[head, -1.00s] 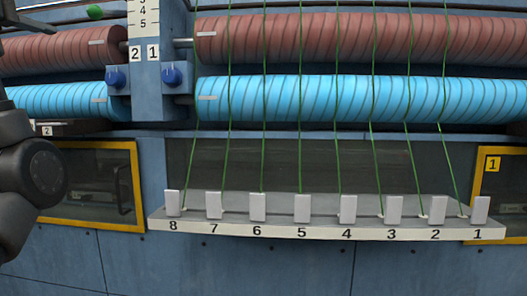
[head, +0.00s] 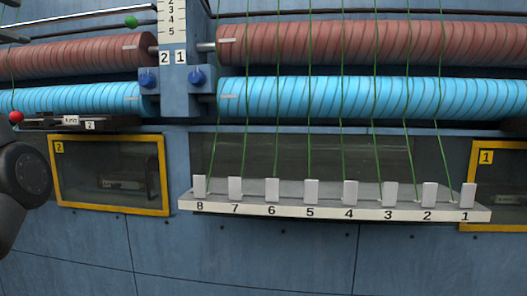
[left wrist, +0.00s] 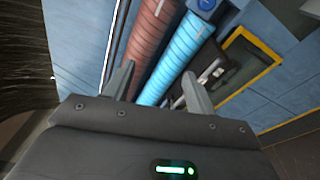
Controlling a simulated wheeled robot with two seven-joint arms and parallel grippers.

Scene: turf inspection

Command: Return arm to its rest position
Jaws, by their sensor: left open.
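My left arm (head: 22,175) shows as a dark rounded joint at the left edge of the head view; its fingers are outside that view. In the left wrist view my left gripper (left wrist: 158,68) is open, with two grey fingers apart and nothing between them. Beyond the fingers are a red-brown roller and a blue roller, seen at a slant. My right gripper is in neither view.
The machine carries red-brown rollers (head: 370,45) above blue rollers (head: 370,97), crossed by green yarns. A numbered shelf (head: 335,210) with several white tabs juts out below. A yellow-framed window (head: 110,172) and a red knob (head: 16,117) are near my arm.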

